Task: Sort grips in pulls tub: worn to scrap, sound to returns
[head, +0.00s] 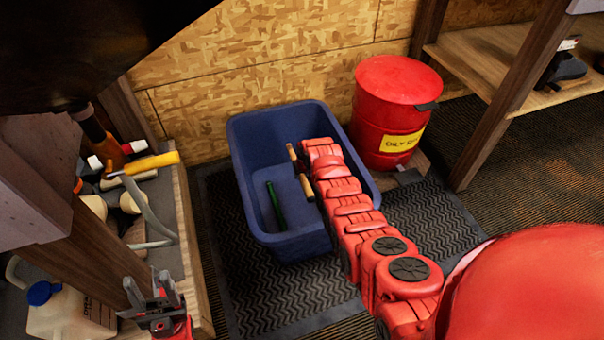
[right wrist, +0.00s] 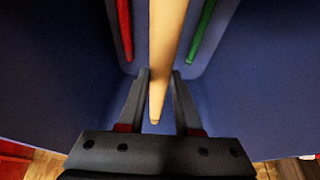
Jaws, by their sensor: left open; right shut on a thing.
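The blue tub (head: 262,237) stands on the floor by the plywood wall. A green grip (head: 276,206) lies in it on the left side; it also shows in the right wrist view (right wrist: 202,30). My right arm reaches into the tub, and my right gripper (right wrist: 160,75) is shut on a tan grip (right wrist: 167,30), whose ends show beside the arm in the head view (head: 307,187). A red grip (right wrist: 125,30) lies in the tub, hidden by my arm in the head view. My left gripper (head: 153,290) is open and empty at the lower left, by the bench.
A red lidded can (head: 378,115) with a yellow oily-rag label stands right behind the tub. A cluttered bench (head: 185,235) with tools and bottles is at left. A white jug (head: 65,315) with a blue cap is at the lower left. A wooden shelf (head: 490,60) is at right.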

